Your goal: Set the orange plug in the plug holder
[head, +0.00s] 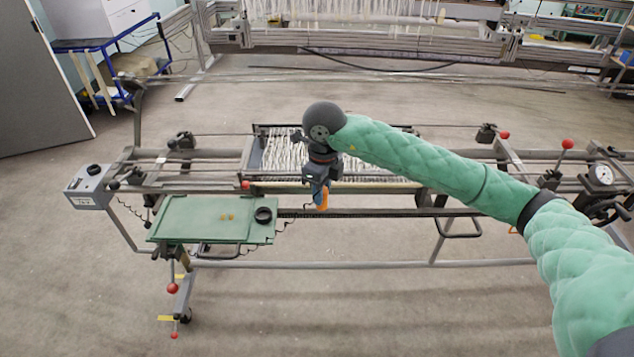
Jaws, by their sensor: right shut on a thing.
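The orange plug (323,201) is small and hangs below my right gripper (319,187), which is shut on it. The gripper points down, in front of the frame with white threads and to the right of the green tray. A dark coiled cord (289,222) runs from near the plug down to the left under the tray. A black round ring-like piece (264,215) sits at the right end of the tray, to the left of the plug and apart from it. I cannot tell for sure whether it is the plug holder. My left gripper is not in view.
Behind my gripper are white threads (390,165) in a metal frame. A grey control box (88,186) stands at the left. A dial gauge (601,174) and red-knobbed levers stand at the right.

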